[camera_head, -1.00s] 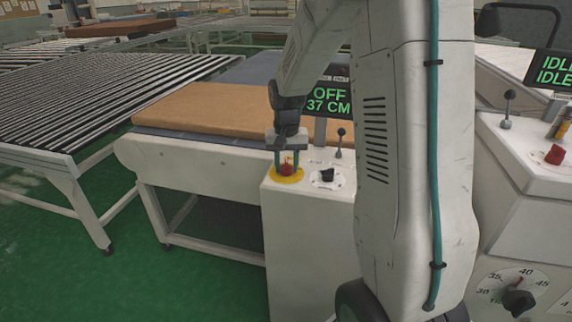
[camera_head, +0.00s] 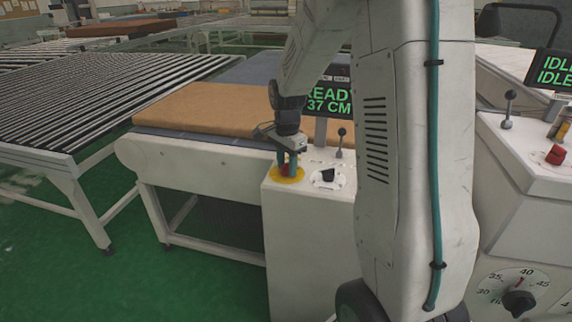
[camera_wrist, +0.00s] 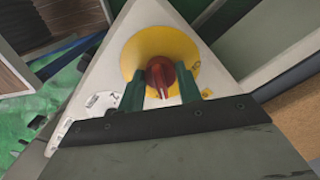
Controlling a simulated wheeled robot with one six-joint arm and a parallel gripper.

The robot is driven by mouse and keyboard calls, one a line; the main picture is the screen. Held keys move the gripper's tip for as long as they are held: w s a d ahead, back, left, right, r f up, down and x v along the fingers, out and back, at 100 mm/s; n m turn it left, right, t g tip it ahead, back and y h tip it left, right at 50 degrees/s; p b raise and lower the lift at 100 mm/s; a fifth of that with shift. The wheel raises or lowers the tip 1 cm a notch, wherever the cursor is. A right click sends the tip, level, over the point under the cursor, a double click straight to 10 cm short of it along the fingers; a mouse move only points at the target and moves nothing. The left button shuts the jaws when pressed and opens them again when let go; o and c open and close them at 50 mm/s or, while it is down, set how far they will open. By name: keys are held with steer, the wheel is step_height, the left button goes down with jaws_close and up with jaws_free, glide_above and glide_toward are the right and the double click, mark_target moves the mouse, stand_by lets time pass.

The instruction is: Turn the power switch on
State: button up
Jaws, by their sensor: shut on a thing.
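The power switch (camera_wrist: 160,75) is a red knob on a yellow round plate (camera_wrist: 178,44) on top of a white console (camera_head: 283,220). In the head view the red knob (camera_head: 285,170) is mostly hidden behind the fingers. My gripper (camera_head: 287,172) points down over the switch, turned at an angle to the console. In the wrist view its two green fingers (camera_wrist: 160,90) stand at both sides of the red knob, shut on it.
A black knob (camera_head: 327,175) and a lever (camera_head: 340,142) stand right of the switch on the same console. A brown mattress (camera_head: 205,112) lies on the table behind. A second console with an "IDLE" display (camera_head: 556,70) is at the right. Green floor is clear at the lower left.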

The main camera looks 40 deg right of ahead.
mark_target(287, 163)
steer(key=shift+d+m, duration=0.1)
steer(key=shift+m, duration=0.9)
steer(key=o, duration=1)
steer(key=shift+r, duration=0.1)
step_height(287, 163, up, 8)
steer(key=shift+s+f, duration=0.1)
steer(key=shift+f, duration=0.1)
